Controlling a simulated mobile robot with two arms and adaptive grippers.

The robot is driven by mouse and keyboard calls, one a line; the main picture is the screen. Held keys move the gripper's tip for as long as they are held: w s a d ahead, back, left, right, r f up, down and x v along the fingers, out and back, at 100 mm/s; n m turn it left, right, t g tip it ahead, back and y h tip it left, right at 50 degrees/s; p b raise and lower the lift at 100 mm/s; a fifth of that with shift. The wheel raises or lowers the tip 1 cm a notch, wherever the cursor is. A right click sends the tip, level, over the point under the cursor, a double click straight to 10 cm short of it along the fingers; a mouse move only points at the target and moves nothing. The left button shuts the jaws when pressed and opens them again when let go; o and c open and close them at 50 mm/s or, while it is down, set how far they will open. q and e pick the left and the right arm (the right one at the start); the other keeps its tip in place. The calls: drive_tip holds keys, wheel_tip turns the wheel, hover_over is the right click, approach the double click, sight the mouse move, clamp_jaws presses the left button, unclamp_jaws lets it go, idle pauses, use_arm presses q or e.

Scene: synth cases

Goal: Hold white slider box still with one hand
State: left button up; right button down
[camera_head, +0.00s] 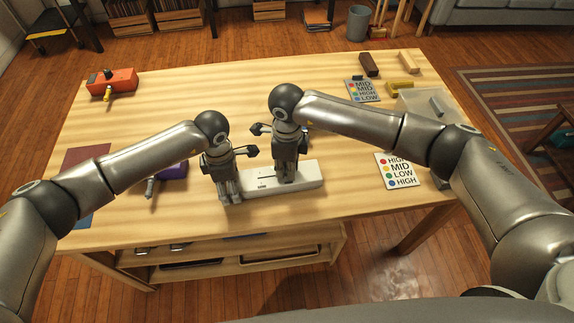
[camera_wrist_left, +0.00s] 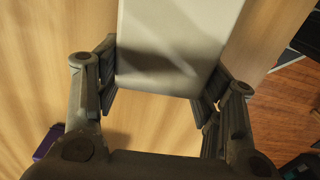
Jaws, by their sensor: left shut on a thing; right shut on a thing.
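The white slider box (camera_head: 308,177) lies long and low near the table's front edge, with a dark slot line on its top. My left gripper (camera_head: 231,194) points down at its left end and is shut on it. In the left wrist view, the box's end (camera_wrist_left: 178,45) sits between the two finger pads of the left gripper (camera_wrist_left: 160,90). My right gripper (camera_head: 286,173) points down onto the top of the box, right of its middle, and is shut there. The part between its fingertips, probably the slider knob, is hidden by the fingers.
On the wooden table (camera_head: 200,100) stand an orange box (camera_head: 112,82) at back left and a purple box (camera_head: 172,170) left of my left gripper. Label cards (camera_head: 398,171) (camera_head: 362,91) and a pale box (camera_head: 418,103) are at right. The table's middle back is clear.

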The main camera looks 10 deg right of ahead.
sight(273, 176)
drive_tip(key=shift+a, duration=1.95)
drive_tip(key=c, duration=1.3)
unclamp_jaws()
drive_tip(key=shift+d, duration=0.1)
drive_tip(key=shift+r, duration=0.15)
wheel_tip(273, 176, up, 12)
drive_tip(key=shift+f, duration=0.15)
